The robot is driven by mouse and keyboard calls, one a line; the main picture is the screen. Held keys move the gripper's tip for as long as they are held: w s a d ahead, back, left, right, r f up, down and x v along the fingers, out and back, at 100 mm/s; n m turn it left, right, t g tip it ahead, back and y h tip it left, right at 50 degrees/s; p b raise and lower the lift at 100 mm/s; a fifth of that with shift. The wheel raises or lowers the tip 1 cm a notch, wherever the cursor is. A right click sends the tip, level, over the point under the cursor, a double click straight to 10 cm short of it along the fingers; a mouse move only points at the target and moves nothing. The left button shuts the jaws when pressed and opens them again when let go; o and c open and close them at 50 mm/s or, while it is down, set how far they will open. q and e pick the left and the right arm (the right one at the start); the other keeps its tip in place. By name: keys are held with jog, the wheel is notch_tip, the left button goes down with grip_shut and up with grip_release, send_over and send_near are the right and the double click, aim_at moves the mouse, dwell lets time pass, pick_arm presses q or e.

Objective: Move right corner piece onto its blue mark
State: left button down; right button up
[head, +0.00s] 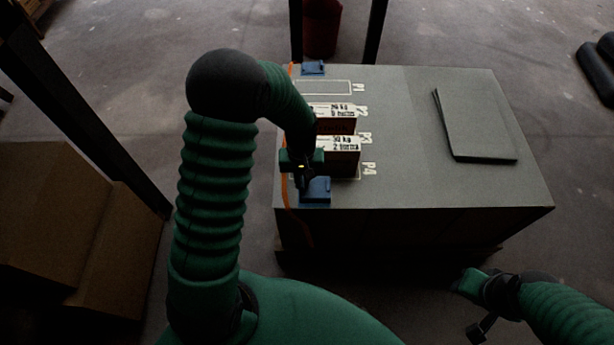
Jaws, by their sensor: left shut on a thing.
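A blue corner piece (317,192) sits at the near left corner of the big grey-topped box (420,190). My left gripper (303,182) reaches down to this piece from above and is shut on it; the fingers hide part of it. A second blue piece (313,68) is at the far left corner of the box top. I cannot make out a separate blue mark under the near piece. My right gripper (468,305) is low at the right, in front of the box and away from it, with its fingers apart and nothing between them.
An orange strap (287,190) runs along the box's left edge. Two labelled dark blocks (343,162) stand close to my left gripper. A grey flat panel (474,125) lies on the right of the top. Brown cartons (50,215) stand at the left.

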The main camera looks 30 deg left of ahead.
pick_arm(q)
notch_tip(320, 180, down, 4)
jog(key=b, duration=0.4)
jog(key=shift+s, duration=0.1)
jog(key=shift+f+b, duration=0.75)
jog(key=shift+f, duration=1.25)
jog(key=c, duration=1.4)
grip_release()
jog(key=r+p, duration=0.3)
jog(key=r, duration=0.5)
jog(key=r+p, duration=0.3)
jog(key=r, duration=0.5)
jog(key=shift+w+a, duration=0.1)
jog(key=shift+w, duration=0.1)
jog(key=shift+r, duration=0.45)
